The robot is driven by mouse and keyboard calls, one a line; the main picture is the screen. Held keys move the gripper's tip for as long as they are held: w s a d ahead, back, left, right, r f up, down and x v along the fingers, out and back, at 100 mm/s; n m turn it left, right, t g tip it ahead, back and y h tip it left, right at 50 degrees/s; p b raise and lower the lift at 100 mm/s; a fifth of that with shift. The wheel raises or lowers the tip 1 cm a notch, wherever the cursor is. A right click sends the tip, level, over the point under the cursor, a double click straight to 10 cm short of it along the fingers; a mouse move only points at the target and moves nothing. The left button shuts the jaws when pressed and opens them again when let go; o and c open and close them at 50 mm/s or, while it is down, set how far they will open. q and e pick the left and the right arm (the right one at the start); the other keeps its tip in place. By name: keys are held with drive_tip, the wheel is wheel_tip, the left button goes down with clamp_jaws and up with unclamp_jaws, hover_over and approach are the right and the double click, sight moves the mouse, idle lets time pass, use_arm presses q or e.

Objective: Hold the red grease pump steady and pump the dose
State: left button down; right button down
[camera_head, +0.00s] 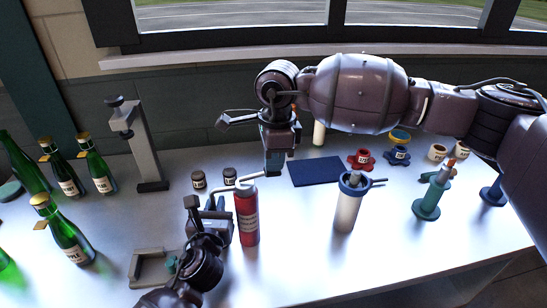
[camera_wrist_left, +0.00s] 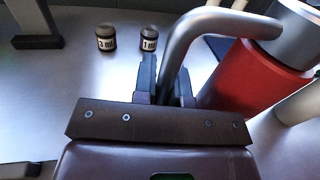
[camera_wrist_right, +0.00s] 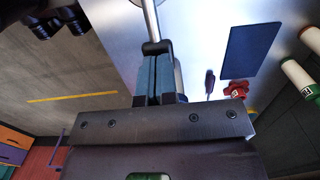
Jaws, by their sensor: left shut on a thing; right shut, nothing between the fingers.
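The red grease pump (camera_head: 246,215) stands upright on the table, with a grey cap, a curved grey pipe on its left and a thin lever at its top. In the left wrist view its red body (camera_wrist_left: 255,80) and curved pipe (camera_wrist_left: 185,40) are close. My left gripper (camera_head: 212,206) is beside the body, shut on the pump at its pipe; the exact contact is partly hidden. My right gripper (camera_head: 272,172) is shut and empty at the lever's end, above the pump. In the right wrist view the metal lever (camera_wrist_right: 151,22) lies just beyond the closed fingertips (camera_wrist_right: 154,48).
Two small dark jars (camera_head: 198,180) stand behind the pump. A dark blue mat (camera_head: 316,173) and a white canister with blue collar (camera_head: 347,208) are to the right. Green bottles (camera_head: 70,236) stand left, a grey stand (camera_head: 140,150) behind. Red and blue knobs (camera_head: 361,159) lie further right.

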drive_tip(key=shift+d+f+y, duration=0.25)
drive_tip(key=shift+f+y, duration=0.25)
drive_tip(key=shift+y, duration=0.05)
drive_tip(key=shift+d+f+y, duration=0.2)
drive_tip(key=shift+f+y, duration=0.25)
drive_tip(key=shift+y, duration=0.1)
drive_tip(key=shift+a, duration=0.1)
drive_tip(key=shift+r, duration=0.8)
drive_tip(key=a+v, duration=0.3)
drive_tip(key=v, duration=1)
drive_tip(key=shift+v, duration=0.85)
